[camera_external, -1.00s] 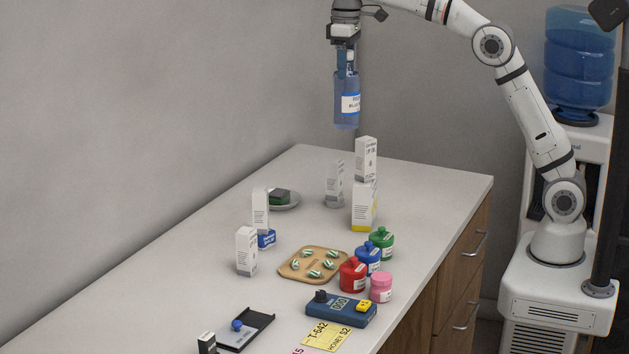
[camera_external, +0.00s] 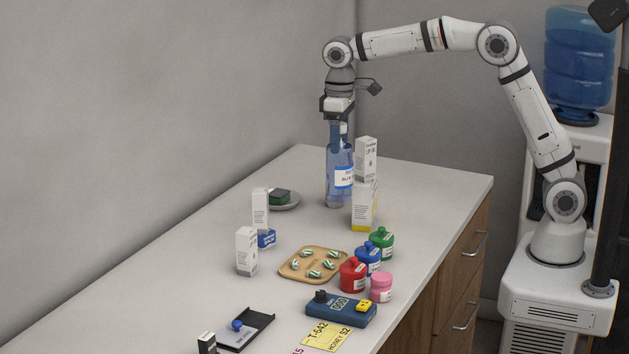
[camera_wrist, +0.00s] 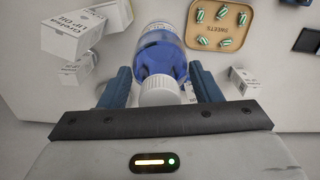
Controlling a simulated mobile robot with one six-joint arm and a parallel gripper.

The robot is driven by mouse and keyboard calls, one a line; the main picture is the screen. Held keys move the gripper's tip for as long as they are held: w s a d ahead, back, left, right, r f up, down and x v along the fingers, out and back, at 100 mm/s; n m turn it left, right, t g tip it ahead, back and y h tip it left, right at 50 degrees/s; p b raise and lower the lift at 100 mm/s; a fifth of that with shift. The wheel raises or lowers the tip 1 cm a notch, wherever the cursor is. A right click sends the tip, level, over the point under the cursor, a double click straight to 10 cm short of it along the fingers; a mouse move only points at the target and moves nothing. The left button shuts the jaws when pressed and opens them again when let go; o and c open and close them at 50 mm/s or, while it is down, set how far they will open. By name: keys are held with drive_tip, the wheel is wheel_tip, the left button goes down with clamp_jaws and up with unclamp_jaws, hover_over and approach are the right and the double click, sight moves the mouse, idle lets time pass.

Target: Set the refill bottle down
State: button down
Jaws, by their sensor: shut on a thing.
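The refill bottle (camera_external: 342,178), clear blue with a white label, is upright in my gripper (camera_external: 338,145), low over the far end of the counter (camera_external: 430,190). I cannot tell whether its base touches the counter. It stands just left of the stacked white boxes (camera_external: 363,205) in the outside view. In the wrist view, the bottle (camera_wrist: 162,55), with its white cap toward me, is between my gripper's two blue fingers (camera_wrist: 160,78), which are shut on it. The white box on a round grey base seen earlier in this spot is now largely hidden by the bottle.
A grey dish (camera_external: 287,203) with a green block lies left of the bottle. White boxes (camera_external: 246,250), a wooden sweets tray (camera_external: 285,270) and coloured jars (camera_external: 352,275) stand nearer the front. The right rear of the counter is clear.

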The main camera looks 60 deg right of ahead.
sight(339, 181)
wheel_tip(339, 181, down, 11)
drive_tip(key=shift+f+p, duration=0.1)
drive_tip(key=shift+p, duration=0.4)
drive_tip(key=shift+c, duration=2.2)
unclamp_jaws()
drive_tip(key=shift+f, duration=0.1)
